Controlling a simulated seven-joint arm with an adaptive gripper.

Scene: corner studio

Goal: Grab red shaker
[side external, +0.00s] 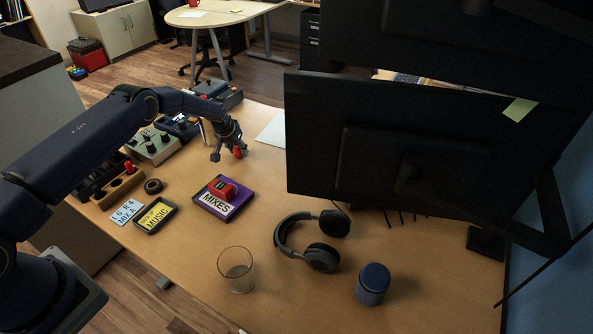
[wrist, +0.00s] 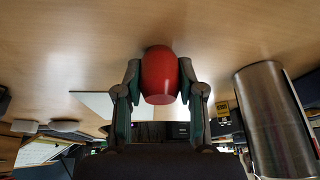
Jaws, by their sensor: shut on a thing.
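The red shaker (wrist: 159,76) is between the two fingers of my gripper (wrist: 160,85) in the wrist view. The fingers touch it on both sides, so the gripper is shut on it. In the side external view my gripper (side external: 227,148) reaches down near the desk's far side. Only a small part of the red shaker (side external: 239,153) shows there, beside the fingers. The shaker is on or very close to the desk; I cannot tell which.
A metallic cylinder (wrist: 275,120) stands to the right in the wrist view. On the desk (side external: 180,270) are a purple MIXES case (side external: 239,205) with a red object (side external: 219,190) on it, headphones (side external: 320,256), a glass (side external: 236,272), a blue-lidded jar (side external: 372,284) and a large monitor (side external: 400,140).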

